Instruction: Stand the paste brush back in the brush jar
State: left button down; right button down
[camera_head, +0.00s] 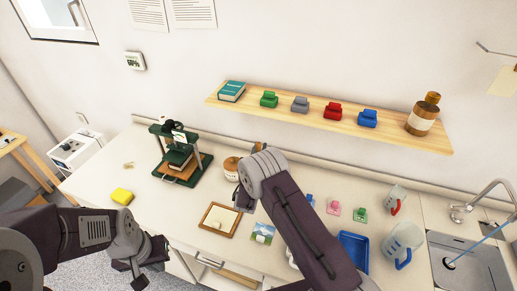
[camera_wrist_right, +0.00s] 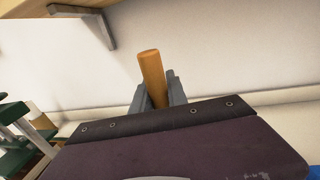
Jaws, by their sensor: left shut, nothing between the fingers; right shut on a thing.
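My right gripper (camera_wrist_right: 156,92) is shut on the paste brush, whose plain wooden handle (camera_wrist_right: 151,70) stands up between the fingers, slightly tilted, in the right wrist view. In the head view a small piece of the handle (camera_head: 257,147) shows behind my right wrist, and the right gripper (camera_head: 243,197) is partly visible beside it. The brush's lower end is hidden. A brown jar with a pale label (camera_head: 231,167) stands just left of the right gripper; I cannot tell whether it is the brush jar. My left gripper (camera_head: 140,276) is shut and empty, low at the counter's front.
A green press (camera_head: 170,175) stands left on the counter, with a yellow sponge (camera_head: 122,196) nearby. A wooden frame (camera_head: 220,219) and a small picture (camera_head: 262,233) lie in front. A blue tray (camera_head: 353,247), pitchers and sink (camera_head: 470,268) are right. A shelf (camera_head: 390,131) hangs above.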

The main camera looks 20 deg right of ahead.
notch_tip(320, 180, down, 7)
jog(key=b, duration=0.6)
jog(key=shift+f, duration=0.2)
jog(key=shift+a, duration=0.1)
jog(key=c, duration=1.2)
grip_release()
jog(key=shift+w, duration=0.1)
jog(key=shift+c, duration=0.2)
jog(key=b+v, duration=0.1)
jog(key=v, duration=0.8)
